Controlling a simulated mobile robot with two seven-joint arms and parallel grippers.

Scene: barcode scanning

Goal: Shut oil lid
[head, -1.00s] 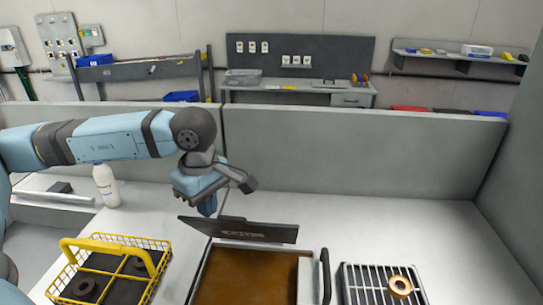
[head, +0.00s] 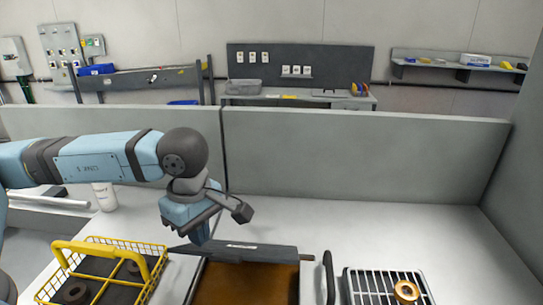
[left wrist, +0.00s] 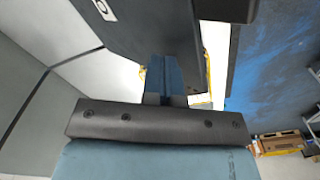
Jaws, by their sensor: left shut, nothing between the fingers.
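The oil container (head: 245,285) holds brown oil and stands at the front middle of the table in the head view. Its dark lid (head: 250,254) is raised at the rear edge, tilted toward the front. My left gripper (head: 199,238) is shut and empty, pointing down at the back left of the lid, seemingly against it or very close. In the left wrist view the shut fingers (left wrist: 167,78) show in front of the dark lid (left wrist: 140,35). Whether they touch is hard to tell. My right gripper is out of view.
A yellow wire basket (head: 110,268) with ring parts stands left of the oil container. A metal rack (head: 385,287) with a brass ring (head: 406,291) stands on the right. A white bottle (head: 104,195) is behind my left arm. A grey partition (head: 360,155) closes off the back.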

